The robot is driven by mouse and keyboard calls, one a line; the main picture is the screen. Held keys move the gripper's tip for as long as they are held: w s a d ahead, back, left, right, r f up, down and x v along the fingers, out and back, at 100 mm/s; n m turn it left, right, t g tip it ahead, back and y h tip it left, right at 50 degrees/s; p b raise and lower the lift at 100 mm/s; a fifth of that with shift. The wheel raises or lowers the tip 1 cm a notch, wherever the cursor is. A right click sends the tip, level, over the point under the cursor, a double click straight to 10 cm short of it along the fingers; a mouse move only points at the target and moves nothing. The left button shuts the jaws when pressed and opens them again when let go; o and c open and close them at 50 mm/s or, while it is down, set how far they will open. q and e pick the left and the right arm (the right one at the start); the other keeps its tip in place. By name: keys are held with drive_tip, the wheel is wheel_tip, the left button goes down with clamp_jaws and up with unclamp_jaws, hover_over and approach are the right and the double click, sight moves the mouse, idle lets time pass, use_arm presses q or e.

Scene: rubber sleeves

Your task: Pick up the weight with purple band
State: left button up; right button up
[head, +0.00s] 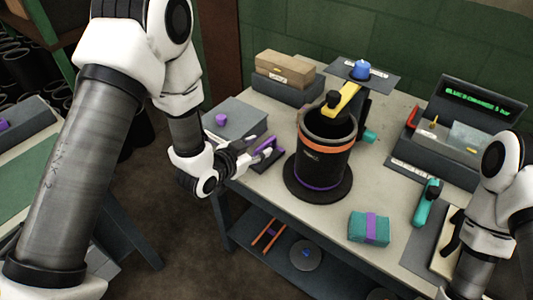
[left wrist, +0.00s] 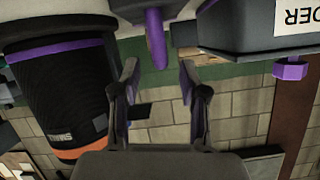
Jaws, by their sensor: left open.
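A teal block (head: 370,228) with a purple band around its middle lies on the table right of the black cylinder. The black cylinder (head: 322,160) stands upright on a round base, with an orange band near its top and a purple one at its foot. It also shows in the left wrist view (left wrist: 60,95). I cannot tell which one is the weight. My left gripper (head: 262,149) is open and empty, left of the cylinder. It also shows in the left wrist view (left wrist: 158,72), pointing toward a purple upright piece (left wrist: 155,38). My right gripper is out of view.
A yellow-topped fixture (head: 345,98) stands behind the cylinder. The table (head: 310,222) is clear in front of the cylinder.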

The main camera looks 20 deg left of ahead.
sight(263, 143)
use_arm(q)
drive_tip(key=x, duration=0.3)
drive_tip(key=shift+w+p, duration=0.2)
drive_tip(key=shift+p, duration=0.15)
drive_tip(key=shift+w+d+f, duration=0.2)
drive_tip(key=shift+w+f, duration=0.05)
drive_tip(key=shift+w, duration=0.05)
drive_tip(key=shift+a, duration=0.1)
clamp_jaws()
drive_tip(key=shift+w+r, duration=0.1)
